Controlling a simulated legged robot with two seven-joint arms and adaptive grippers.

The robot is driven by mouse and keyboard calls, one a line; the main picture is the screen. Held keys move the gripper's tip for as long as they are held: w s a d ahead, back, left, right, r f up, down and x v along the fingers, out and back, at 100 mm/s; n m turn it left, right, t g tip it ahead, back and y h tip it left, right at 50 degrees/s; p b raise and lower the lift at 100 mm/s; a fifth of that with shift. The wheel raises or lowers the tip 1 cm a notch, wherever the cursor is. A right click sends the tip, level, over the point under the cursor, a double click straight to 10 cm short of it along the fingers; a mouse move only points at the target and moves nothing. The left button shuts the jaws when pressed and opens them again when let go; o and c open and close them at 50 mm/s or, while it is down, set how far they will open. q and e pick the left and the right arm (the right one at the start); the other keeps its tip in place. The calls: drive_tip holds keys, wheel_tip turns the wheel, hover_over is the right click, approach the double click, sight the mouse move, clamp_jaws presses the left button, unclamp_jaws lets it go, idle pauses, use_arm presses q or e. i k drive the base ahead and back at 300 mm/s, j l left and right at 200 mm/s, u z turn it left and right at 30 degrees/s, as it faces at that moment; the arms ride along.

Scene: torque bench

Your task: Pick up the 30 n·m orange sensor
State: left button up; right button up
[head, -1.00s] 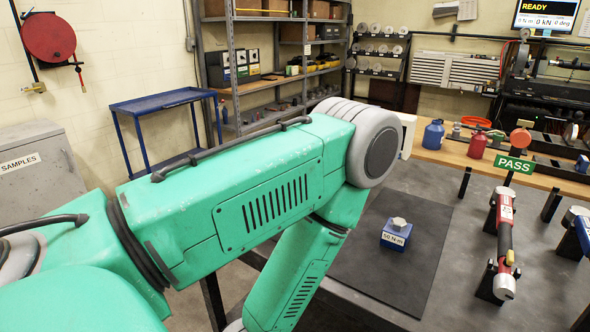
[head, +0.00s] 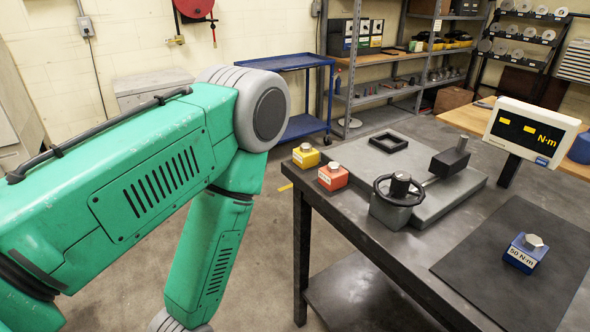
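The orange sensor (head: 333,177) is a small block with a metal hex top and a white label too small to read. It sits near the left edge of the dark bench (head: 400,262). A similar yellow sensor (head: 306,156) sits just behind it. A blue sensor (head: 522,254) marked 50 N·m sits on a black mat at the right. My green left arm fills the left side, with its forearm pointing down beside the bench. Its gripper is out of the frame, below. My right gripper is not in view.
A grey test fixture with a black handwheel (head: 398,193) stands right of the orange sensor. A display (head: 532,132) reading N·m stands behind the mat (head: 515,268). A blue cart (head: 287,64) and metal shelves are behind. Bare bench top lies in front of the fixture.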

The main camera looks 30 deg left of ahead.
sight(333, 176)
drive_tip(key=u, duration=0.65)
drive_tip(key=i+j, duration=0.15)
drive_tip(key=j, duration=0.2)
drive_tip(key=i+j+z, duration=0.1)
drive_tip(key=j, duration=0.25)
drive_tip(key=i+j+z, duration=0.1)
drive_tip(key=i+j, duration=0.25)
drive_tip(key=j, duration=0.4)
drive_tip(key=i+j+z, duration=0.1)
drive_tip(key=j, duration=0.3)
drive_tip(key=i, duration=0.05)
